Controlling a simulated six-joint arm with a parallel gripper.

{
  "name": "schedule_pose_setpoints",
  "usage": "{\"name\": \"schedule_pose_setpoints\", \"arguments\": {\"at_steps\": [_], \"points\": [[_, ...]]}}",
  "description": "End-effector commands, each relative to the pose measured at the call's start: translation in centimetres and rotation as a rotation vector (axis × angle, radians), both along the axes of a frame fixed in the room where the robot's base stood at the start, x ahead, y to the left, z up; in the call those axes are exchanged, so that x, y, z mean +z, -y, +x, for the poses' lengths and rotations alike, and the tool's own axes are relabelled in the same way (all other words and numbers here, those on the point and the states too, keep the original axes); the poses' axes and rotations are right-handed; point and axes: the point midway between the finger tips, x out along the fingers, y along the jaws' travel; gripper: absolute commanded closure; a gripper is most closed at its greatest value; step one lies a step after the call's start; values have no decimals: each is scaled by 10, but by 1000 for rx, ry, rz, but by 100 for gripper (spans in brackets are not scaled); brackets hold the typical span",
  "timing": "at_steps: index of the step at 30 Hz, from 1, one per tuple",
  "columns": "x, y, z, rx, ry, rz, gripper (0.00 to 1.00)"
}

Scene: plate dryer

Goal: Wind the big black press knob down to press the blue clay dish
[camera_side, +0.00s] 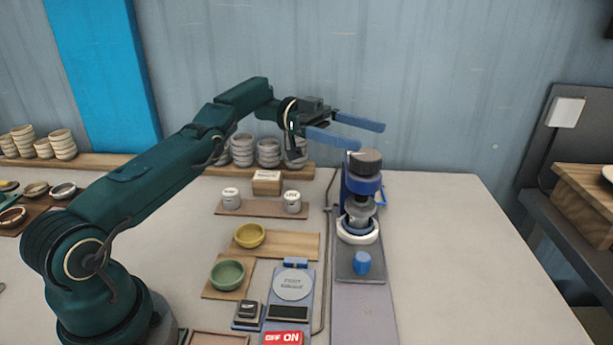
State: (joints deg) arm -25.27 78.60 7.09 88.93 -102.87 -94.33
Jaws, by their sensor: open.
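The big black press knob (366,161) sits on top of the blue press (364,186) right of centre. Under it a grey press head (359,209) stands over a white ring-shaped base (358,236). A bit of blue shows inside that base, but I cannot tell whether it is the clay dish. My gripper (372,138) is open, with two long blue fingers pointing right. In the picture it is above and slightly left of the knob. No contact with the knob shows, and nothing is between the fingers.
A small blue cylinder (362,263) stands in front of the press. A yellow bowl (250,235) and a green bowl (228,274) rest on wooden boards to the left, near a scale (292,285). Stacked bowls (268,153) line the back shelf. The table right of the press is clear.

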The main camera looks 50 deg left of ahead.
Motion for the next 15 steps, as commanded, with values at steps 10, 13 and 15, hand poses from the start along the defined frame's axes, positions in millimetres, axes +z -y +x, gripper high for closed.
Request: {"name": "schedule_pose_setpoints", "arguments": {"at_steps": [10, 13, 15], "points": [[27, 4, 8, 42, 39, -71, 3], [34, 6, 12, 65, 56, -101, 3], [39, 7, 14, 85, 68, -123, 3]]}}
